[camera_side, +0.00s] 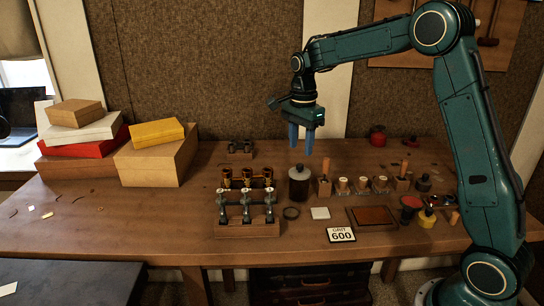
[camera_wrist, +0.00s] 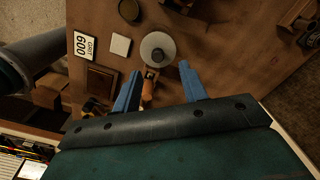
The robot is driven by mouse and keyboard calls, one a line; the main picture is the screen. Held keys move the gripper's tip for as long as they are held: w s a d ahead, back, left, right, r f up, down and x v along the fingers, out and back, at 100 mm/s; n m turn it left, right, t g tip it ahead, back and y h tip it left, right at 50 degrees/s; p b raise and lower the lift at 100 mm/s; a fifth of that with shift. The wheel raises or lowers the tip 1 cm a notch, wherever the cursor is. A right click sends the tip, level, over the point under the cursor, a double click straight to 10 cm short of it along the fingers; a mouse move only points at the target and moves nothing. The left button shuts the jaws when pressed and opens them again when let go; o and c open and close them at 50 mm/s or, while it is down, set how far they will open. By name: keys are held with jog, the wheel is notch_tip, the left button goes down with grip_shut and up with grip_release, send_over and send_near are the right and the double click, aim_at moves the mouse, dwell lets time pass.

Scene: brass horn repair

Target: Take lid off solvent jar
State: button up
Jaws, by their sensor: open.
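The solvent jar (camera_side: 299,188) is a dark, round jar standing upright on the workbench. Its pale lid (camera_side: 299,172) sits on top, with a small dark knob in the middle. In the wrist view the lid (camera_wrist: 149,42) is a pale disc seen from above, just beyond the fingertips. My gripper (camera_side: 301,150) points down above the jar with its blue fingers apart and nothing between them. In the wrist view my gripper (camera_wrist: 160,68) is also open, its fingertips short of the lid and not touching it.
A wooden block with a handled tool (camera_side: 324,186) stands close right of the jar. The valve rack (camera_side: 247,222) is to its left. A dark ring (camera_side: 291,212), a white square (camera_side: 320,212) and the GRIT 600 card (camera_side: 341,235) lie in front. Stacked boxes (camera_side: 155,160) fill the bench's left.

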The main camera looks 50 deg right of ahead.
aim_at(300, 164)
jog(key=shift+f, duration=0.25)
jog(key=shift+f, duration=0.1)
jog(key=shift+s+a+f, duration=0.15)
jog(key=shift+f, duration=2.35)
grip_shut()
